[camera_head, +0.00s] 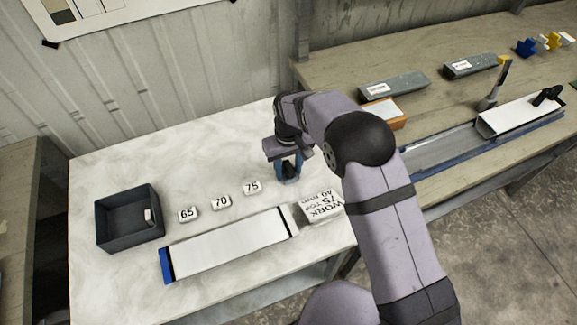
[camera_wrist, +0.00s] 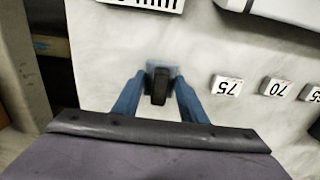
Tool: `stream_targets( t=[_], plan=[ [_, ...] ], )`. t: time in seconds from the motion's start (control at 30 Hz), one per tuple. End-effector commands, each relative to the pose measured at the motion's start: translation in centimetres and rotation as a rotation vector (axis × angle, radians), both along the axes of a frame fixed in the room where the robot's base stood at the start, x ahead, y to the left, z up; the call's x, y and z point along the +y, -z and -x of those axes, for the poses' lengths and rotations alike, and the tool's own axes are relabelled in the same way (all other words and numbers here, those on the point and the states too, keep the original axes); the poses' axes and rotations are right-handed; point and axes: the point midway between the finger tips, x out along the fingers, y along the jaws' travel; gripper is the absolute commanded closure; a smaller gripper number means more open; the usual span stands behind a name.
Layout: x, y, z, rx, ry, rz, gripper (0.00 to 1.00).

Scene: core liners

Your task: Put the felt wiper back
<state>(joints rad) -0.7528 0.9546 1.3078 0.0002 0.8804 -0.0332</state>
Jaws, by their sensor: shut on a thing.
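My gripper (camera_head: 289,177) is over the right part of the white table, pointing down, behind the lettered card. Its blue fingers are shut on a small dark block, which looks like the felt wiper (camera_wrist: 160,93). In the wrist view the dark block sits between the fingertips, with a blue-grey piece at its far side. I cannot tell whether the block touches the table. In the head view the fingers mostly hide it.
White blocks marked 65 (camera_head: 188,214), 70 (camera_head: 221,202) and 75 (camera_head: 252,187) stand left of my gripper. A dark open box (camera_head: 128,240) is further left. A long white liner (camera_head: 225,246) and a lettered card (camera_head: 322,206) lie in front. A wooden bench (camera_head: 440,98) holds grey boxes.

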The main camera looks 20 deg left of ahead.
Motion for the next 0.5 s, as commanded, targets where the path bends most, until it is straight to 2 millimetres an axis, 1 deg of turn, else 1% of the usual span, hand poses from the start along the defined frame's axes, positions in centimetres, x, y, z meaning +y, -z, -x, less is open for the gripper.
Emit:
stream_targets(
  t=[0.23, 0.37, 0.4, 0.47, 0.5],
  plan=[
    [0.05, 0.04, -0.05, -0.001, 0.0, -0.001, 0.82],
    [0.04, 0.38, -0.04, -0.001, 0.0, -0.001, 0.82],
    [0.04, 0.42, -0.04, -0.001, 0.0, -0.001, 0.59],
    [0.04, 0.34, -0.04, -0.001, 0.0, -0.001, 0.45],
    [0.04, 0.34, -0.04, -0.001, 0.0, -0.001, 0.43]
  ],
)
